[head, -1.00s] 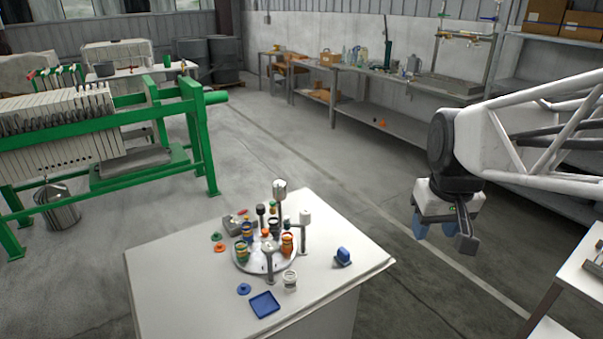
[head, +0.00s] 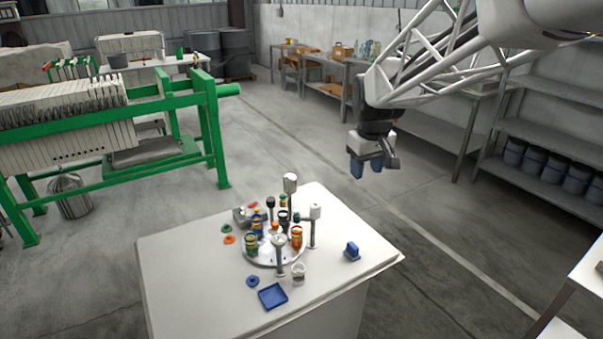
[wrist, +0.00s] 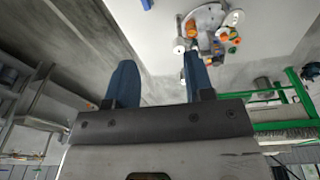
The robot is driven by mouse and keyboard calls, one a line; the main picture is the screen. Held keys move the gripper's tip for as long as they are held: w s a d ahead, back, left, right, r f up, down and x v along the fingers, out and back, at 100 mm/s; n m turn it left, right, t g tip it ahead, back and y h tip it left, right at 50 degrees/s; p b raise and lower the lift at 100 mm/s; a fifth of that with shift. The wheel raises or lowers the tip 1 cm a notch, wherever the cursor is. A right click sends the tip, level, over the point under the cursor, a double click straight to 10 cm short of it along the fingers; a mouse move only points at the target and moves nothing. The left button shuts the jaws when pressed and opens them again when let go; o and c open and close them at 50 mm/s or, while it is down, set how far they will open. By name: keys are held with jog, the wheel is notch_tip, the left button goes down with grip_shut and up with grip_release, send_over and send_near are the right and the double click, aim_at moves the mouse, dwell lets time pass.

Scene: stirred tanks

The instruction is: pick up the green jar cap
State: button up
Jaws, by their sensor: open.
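The green jar cap (head: 227,228) lies flat on the white table (head: 185,285), near its left side, just behind an orange cap (head: 229,239). I cannot make it out for sure in the wrist view. My gripper (head: 371,168) is open and empty, its blue fingers pointing down. It hangs in the air well above and behind the table's right side, far from the cap. In the wrist view the two blue fingers (wrist: 156,78) stand apart with nothing between them.
A round metal turntable (head: 262,258) with several coloured jars and upright posts stands right of the caps. A grey box (head: 242,218) sits behind the turntable.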

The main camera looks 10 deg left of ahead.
jog(key=w+a+f+n, duration=0.2)
jog(key=w+a+f, duration=0.3)
jog(key=w+a, duration=0.45)
jog(key=n+g, duration=0.2)
jog(key=n, duration=0.6)
send_over(226, 225)
jog(key=f, duration=2.9)
jog(key=shift+d+f, duration=0.2)
jog(key=shift+f, duration=0.15)
jog(key=shift+a+f, duration=0.2)
jog(key=shift+a, duration=0.05)
jog(key=shift+f, duration=0.1)
jog(key=shift+f, duration=1.2)
jog(key=shift+f, duration=0.15)
